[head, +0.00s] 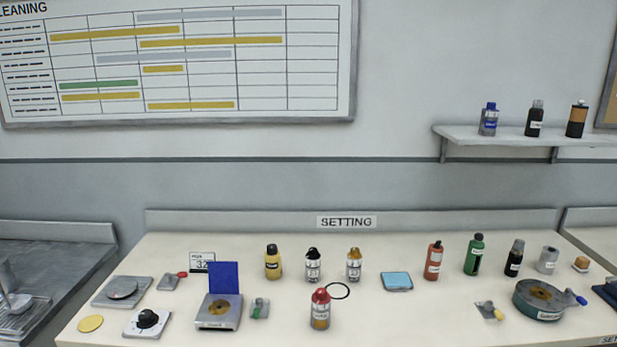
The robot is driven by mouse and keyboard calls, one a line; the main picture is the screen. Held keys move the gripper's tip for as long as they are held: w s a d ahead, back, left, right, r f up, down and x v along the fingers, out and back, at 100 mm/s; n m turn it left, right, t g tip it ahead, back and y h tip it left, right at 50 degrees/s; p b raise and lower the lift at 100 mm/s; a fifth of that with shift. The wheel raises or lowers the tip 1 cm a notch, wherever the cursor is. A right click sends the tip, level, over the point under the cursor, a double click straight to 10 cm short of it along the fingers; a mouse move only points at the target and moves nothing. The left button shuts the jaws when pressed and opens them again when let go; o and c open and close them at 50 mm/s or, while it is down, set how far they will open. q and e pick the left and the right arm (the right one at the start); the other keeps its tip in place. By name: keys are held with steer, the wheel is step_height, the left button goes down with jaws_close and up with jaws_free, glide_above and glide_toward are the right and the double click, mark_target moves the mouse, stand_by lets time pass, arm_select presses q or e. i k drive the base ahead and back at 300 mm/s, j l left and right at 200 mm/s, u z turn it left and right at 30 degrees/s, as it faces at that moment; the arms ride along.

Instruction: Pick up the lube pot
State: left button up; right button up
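No vessel carries a label I can read clearly as lube pot. A small clear pot with a red lid and amber contents (320,311) stands upright at the front middle of the white table; its label is too small to read. A wide, low dark-green round tin (538,306) with a brownish top and a pale front label sits at the right, with a blue-tipped item (575,297) at its right side. Neither of my grippers shows in the head view.
The "SETTING" table (400,320) holds several bottles along the back, a blue pad (397,281), a scale-like device with a blue flap (219,309) and a dial box (148,322). A thin black ring (349,291) is beside the red-lidded pot. Clear room lies right of this pot.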

mark_target(320, 314)
steer(key=i+l+u, duration=0.15)
steer(key=i+l, duration=0.15)
steer(key=i+l+u, duration=0.1)
steer(key=i+l, duration=0.2)
steer(key=i+l+u, duration=0.15)
steer(key=l, duration=0.3)
steer(key=i+l+u, duration=0.15)
steer(key=i+l, duration=0.2)
steer(key=i+l+u, duration=0.1)
steer(key=i+l, duration=0.15)
steer(key=l, duration=0.3)
